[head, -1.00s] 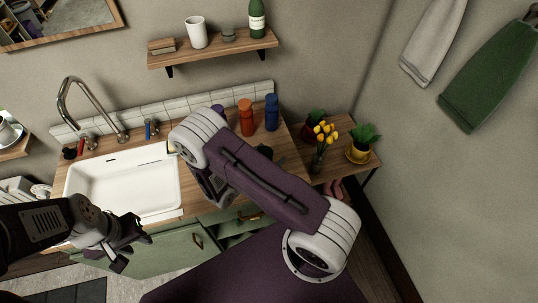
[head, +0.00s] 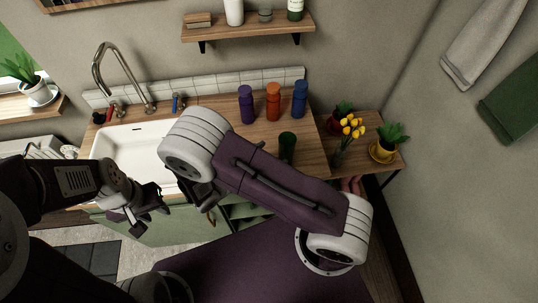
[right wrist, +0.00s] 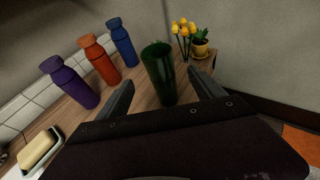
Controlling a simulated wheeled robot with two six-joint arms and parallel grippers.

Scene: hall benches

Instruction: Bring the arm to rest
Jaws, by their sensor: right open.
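My right arm (head: 275,185) is purple and white and crosses the middle of the head view in front of the counter. Its gripper is mostly hidden behind the arm there. In the right wrist view the right gripper (right wrist: 162,92) is open, its two dark fingers wide apart with nothing held. A dark green tumbler (right wrist: 158,72) stands upright on the counter, seen beyond and between those fingers; it also shows in the head view (head: 287,147). My left gripper (head: 142,212) hangs in front of the sink, its jaw gap unclear.
Purple (head: 246,105), orange (head: 273,102) and blue (head: 299,99) bottles stand along the tiled backsplash. A white sink (head: 128,143) with a tall faucet (head: 115,75) is left. Yellow tulips (head: 351,127) and potted plants stand on a side table at right. A sponge (right wrist: 40,150) lies near the sink.

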